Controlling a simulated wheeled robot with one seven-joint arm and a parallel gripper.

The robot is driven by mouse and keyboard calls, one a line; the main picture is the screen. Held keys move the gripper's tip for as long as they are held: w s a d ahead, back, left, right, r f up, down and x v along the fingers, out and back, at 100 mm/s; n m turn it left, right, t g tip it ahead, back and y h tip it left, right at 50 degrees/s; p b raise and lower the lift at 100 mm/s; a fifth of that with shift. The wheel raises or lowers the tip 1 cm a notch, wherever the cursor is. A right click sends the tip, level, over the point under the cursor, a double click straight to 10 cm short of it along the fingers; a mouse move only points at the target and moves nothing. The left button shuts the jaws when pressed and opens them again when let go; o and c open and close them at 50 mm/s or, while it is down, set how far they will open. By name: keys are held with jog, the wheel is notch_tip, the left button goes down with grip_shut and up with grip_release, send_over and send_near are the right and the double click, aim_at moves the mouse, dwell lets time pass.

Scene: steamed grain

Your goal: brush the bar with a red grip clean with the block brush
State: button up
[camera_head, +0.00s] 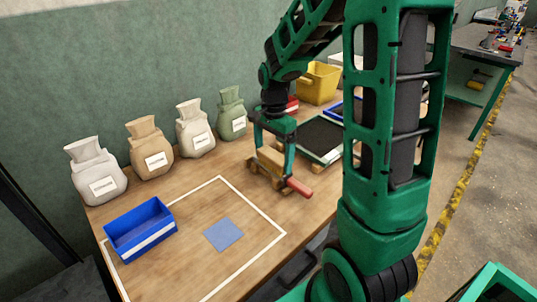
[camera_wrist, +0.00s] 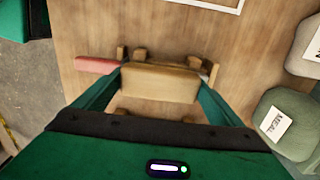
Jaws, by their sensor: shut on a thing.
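My gripper (camera_head: 273,148) is shut on a pale wooden block, the block brush (camera_head: 270,157). In the wrist view the brush (camera_wrist: 160,83) lies crosswise between my two fingers. Its bristles are hidden beneath it. The bar's red grip (camera_head: 298,187) sticks out toward the front right in the head view; the grip (camera_wrist: 97,65) is at the left in the wrist view. The rest of the bar is mostly hidden under the brush and gripper. Wooden rest posts (camera_wrist: 140,54) show around it. I cannot tell whether the brush touches the bar.
Several labelled sacks (camera_head: 151,150) line the wall. A blue bin (camera_head: 140,229) and a flat blue square (camera_head: 223,234) lie within or near a white outline on the table. A dark framed tray (camera_head: 320,138) and yellow bin (camera_head: 318,83) stand behind the gripper. The table's front middle is clear.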

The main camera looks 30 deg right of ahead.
jog(key=shift+w+r, duration=0.1)
jog(key=shift+r, duration=3.95)
